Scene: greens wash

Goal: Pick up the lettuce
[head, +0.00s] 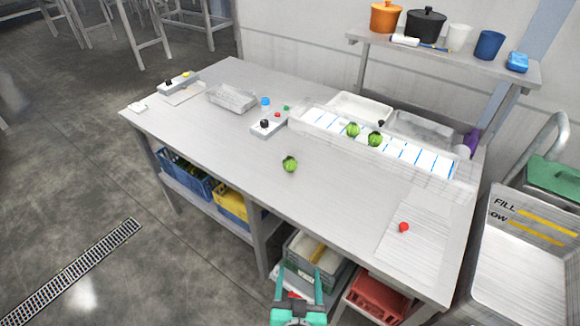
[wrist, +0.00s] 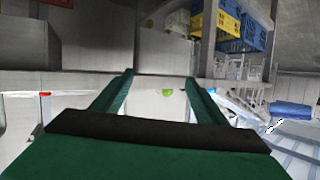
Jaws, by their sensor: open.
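A round green lettuce (head: 290,164) lies alone on the bare grey table, left of the middle in the head view. Two similar green heads, one on the left (head: 353,129) and one on the right (head: 375,139), sit on the long white strip with blue lines at the back. My gripper (head: 300,270) is open and empty, in front of the table's front edge and well apart from the lettuce. In the wrist view my gripper's two green fingers (wrist: 160,77) stand apart; a small green patch shows between them, and I cannot tell what it is.
The table (head: 210,125) carries a clear tray (head: 232,97), a small control box (head: 268,127) and a red item (head: 403,227) on the right. Blue (head: 187,173) and yellow (head: 231,203) crates stand below. A shelf (head: 440,62) with pots overhangs the back. The middle tabletop is clear.

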